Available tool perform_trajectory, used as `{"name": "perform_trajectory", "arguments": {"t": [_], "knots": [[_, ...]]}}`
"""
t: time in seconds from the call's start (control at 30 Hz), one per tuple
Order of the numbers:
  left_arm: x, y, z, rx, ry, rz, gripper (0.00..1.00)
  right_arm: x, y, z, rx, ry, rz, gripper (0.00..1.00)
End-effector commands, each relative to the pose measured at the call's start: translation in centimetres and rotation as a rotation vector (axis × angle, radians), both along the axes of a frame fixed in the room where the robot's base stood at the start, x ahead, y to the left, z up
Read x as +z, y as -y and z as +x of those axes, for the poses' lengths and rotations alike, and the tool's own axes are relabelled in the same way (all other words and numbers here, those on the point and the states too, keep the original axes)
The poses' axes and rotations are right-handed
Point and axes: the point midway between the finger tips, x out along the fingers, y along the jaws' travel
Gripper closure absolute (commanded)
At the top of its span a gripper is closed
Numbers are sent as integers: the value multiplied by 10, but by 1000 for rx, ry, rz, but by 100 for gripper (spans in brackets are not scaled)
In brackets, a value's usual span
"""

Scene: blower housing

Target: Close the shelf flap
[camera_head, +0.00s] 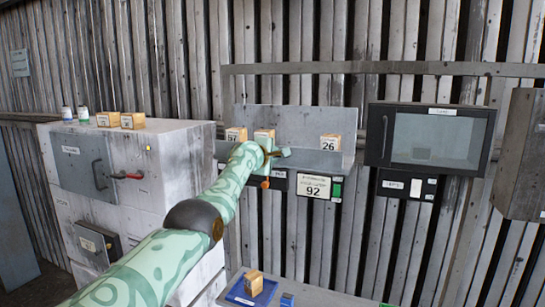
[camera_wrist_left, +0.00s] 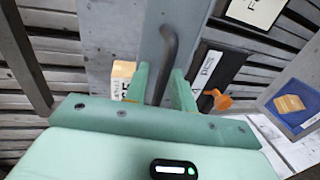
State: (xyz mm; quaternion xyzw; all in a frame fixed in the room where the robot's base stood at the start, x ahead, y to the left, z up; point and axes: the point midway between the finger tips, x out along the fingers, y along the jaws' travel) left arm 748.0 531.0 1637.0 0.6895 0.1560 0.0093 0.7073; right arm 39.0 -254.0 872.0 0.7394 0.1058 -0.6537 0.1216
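The grey metal shelf (camera_head: 310,160) is on the corrugated wall, with an upright grey plate (camera_head: 300,122) behind it. It carries a block marked 26 (camera_head: 330,142) and two more wooden blocks. In the left wrist view, a dark bar handle (camera_wrist_left: 168,45) runs along a grey panel, which looks like the flap (camera_wrist_left: 194,35). My left gripper (camera_head: 278,153) is at the shelf's front, left of middle. In the wrist view its green fingers (camera_wrist_left: 160,82) are apart, one on each side of the handle's end, with gaps visible. My right gripper is not in view.
A black-framed cabinet (camera_head: 430,138) hangs right of the shelf. A white cabinet (camera_head: 120,170) with a dark handle stands left. A sign reading 92 (camera_head: 314,186) and an orange knob (camera_head: 265,184) sit below the shelf. A blue tray (camera_head: 240,297) holds a block below.

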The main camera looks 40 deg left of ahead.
Motion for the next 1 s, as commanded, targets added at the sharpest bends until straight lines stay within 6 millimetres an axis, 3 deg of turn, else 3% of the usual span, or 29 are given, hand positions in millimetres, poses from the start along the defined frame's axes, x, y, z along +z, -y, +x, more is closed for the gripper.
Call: {"name": "perform_trajectory", "arguments": {"t": [0.27,0.57,0.77,1.0], "knots": [[-1,0,-1,0,-1,1,74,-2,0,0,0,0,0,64],[0,1,-15,-2,3,2,74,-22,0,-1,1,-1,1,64],[4,11,-38,-3,1,2,74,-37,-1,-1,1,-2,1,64],[13,21,-83,0,3,2,74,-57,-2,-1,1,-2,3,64]]}}
